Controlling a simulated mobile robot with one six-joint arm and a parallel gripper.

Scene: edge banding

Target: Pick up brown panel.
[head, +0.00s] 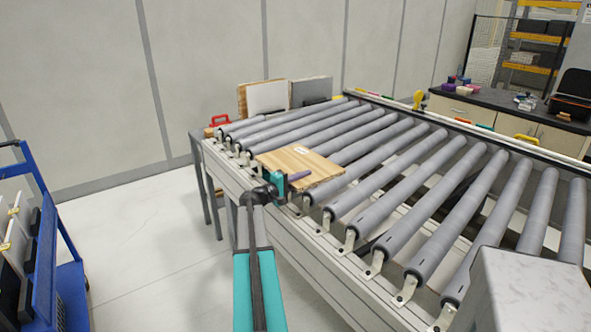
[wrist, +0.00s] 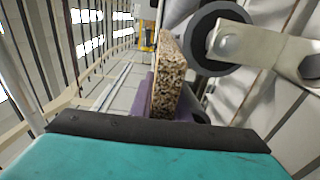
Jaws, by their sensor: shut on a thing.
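The brown panel (head: 301,163) is a flat wood-grain board with a small white label on top. It lies on the grey rollers near the left edge of the roller table in the head view. In the wrist view, the panel's speckled chipboard edge (wrist: 168,80) stands between the purple fingers of my gripper (wrist: 172,105). My gripper is shut on this edge. The lower finger is hidden in the head view.
The roller conveyor (head: 430,190) stretches to the right with bare rollers. More panels (head: 268,97) stand upright behind it. A blue cart (head: 45,240) stands at the left. A grey block (head: 530,290) is at the lower right. A counter (head: 480,110) stands at the back right.

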